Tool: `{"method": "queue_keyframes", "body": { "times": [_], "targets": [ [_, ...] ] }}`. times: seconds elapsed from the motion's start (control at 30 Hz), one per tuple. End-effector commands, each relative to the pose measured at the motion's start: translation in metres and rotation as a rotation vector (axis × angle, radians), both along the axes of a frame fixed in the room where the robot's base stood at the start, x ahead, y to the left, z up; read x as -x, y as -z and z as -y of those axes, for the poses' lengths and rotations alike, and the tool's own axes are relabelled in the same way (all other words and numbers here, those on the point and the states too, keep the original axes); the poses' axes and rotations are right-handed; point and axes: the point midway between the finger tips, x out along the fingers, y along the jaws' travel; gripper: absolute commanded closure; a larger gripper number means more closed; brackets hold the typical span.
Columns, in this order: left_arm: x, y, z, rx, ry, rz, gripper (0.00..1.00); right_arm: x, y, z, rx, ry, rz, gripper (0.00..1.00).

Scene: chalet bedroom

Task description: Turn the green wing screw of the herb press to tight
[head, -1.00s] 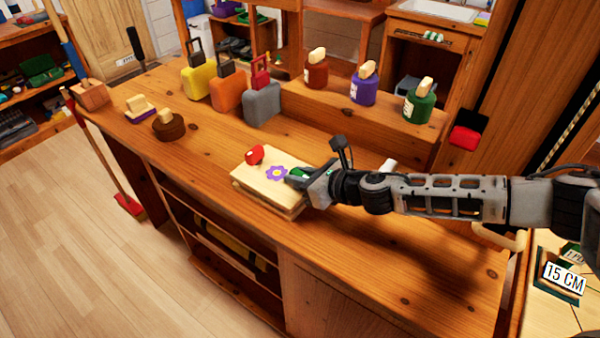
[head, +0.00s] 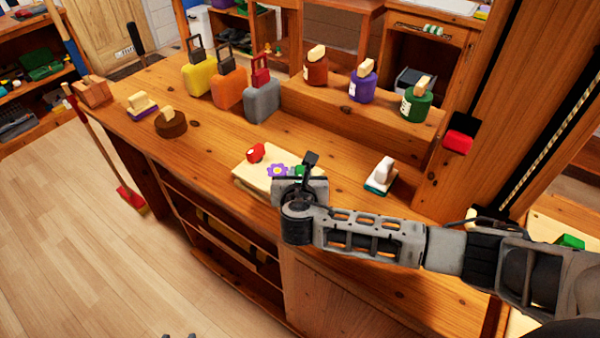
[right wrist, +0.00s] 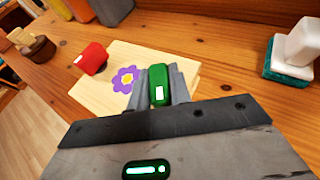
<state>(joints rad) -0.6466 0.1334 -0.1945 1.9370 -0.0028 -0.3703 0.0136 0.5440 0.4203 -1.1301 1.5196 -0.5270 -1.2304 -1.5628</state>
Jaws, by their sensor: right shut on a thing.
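The herb press (head: 250,178) is a pale wooden board stack with a purple flower, lying on the bench; it also shows in the right wrist view (right wrist: 112,62). A red wing screw (head: 255,152) stands at its far left corner and shows in the right wrist view (right wrist: 90,58). The green wing screw (right wrist: 158,84) is between the fingers of my right gripper (right wrist: 157,92), which is shut on it. In the head view the green screw (head: 300,170) is mostly hidden behind my right gripper (head: 298,177).
A white-handled block with a teal base (head: 381,177) stands right of the press. A brown round block (head: 169,125) is left of it. Yellow (head: 199,75), orange (head: 229,89) and grey (head: 262,101) cases stand behind. Bottles line the raised shelf (head: 335,105). The bench front is clear.

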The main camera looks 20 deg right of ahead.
Motion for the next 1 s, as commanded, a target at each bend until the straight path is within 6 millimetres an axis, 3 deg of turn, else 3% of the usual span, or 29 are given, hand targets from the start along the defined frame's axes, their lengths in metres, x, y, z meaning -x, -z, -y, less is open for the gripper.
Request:
{"method": "queue_keyframes", "body": {
  "times": [0.5,1.0],
  "targets": [
    [0.0011,0.0011,0.0030,0.004,0.004,-0.004,0.64,-0.0002,0.0003,-0.0024,0.000,0.444,-0.001,1.00],
    [0.0009,0.0006,0.0029,0.005,0.004,-0.002,0.64,-0.0005,-0.0002,-0.0007,0.001,0.627,0.001,1.00]
  ]
}}
